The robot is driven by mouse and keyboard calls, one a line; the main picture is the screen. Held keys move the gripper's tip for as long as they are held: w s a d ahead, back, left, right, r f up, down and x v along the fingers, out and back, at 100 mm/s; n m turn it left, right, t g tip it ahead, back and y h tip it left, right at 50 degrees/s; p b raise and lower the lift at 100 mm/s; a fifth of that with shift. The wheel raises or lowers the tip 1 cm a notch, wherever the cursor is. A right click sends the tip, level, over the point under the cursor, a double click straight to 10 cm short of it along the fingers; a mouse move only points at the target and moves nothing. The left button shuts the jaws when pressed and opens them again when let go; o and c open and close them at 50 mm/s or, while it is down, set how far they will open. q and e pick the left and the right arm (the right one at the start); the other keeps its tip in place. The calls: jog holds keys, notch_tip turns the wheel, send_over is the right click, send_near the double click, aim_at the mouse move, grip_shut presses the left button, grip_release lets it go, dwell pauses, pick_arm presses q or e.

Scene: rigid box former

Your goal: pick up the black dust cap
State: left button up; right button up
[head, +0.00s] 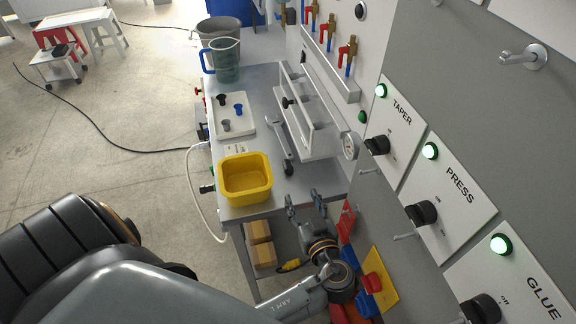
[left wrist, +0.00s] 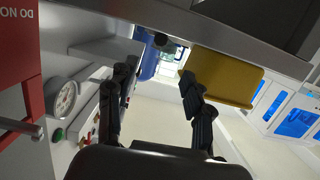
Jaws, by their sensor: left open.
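A small black dust cap (head: 222,98) stands at the far left of a white plate (head: 235,127) on the bench. A blue cap (head: 239,108) and a grey cap (head: 226,124) stand beside it on the plate. My left gripper (head: 304,199) is at the near right edge of the bench, well apart from the plate. I cannot make out the black cap for certain there. My right gripper is not in view.
A grey rack (head: 309,122) and the control wall (head: 455,90) close off the right side. A clear blue-handled jug (head: 226,62) and grey bucket (head: 217,36) stand beyond the plate.

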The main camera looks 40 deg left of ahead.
aim_at(289, 171)
pick_arm(q)
jog(key=p+x, duration=0.1)
jog(key=x, duration=0.6)
jog(key=shift+w+p, duration=0.1)
jog(key=shift+p, duration=0.3)
jog(key=shift+w+a+p, duration=0.3)
jog(key=shift+a+p, duration=0.1)
jog(key=p+x, duration=0.1)
jog(key=x, duration=0.2)
jog(key=shift+w+a+f+p, duration=0.15)
jog(key=shift+p, duration=0.25)
jog(key=shift+w+a+f, duration=0.25)
jog(key=shift+w+a, duration=0.05)
jog(key=shift+a, duration=0.1)
jog(key=c, duration=0.9)
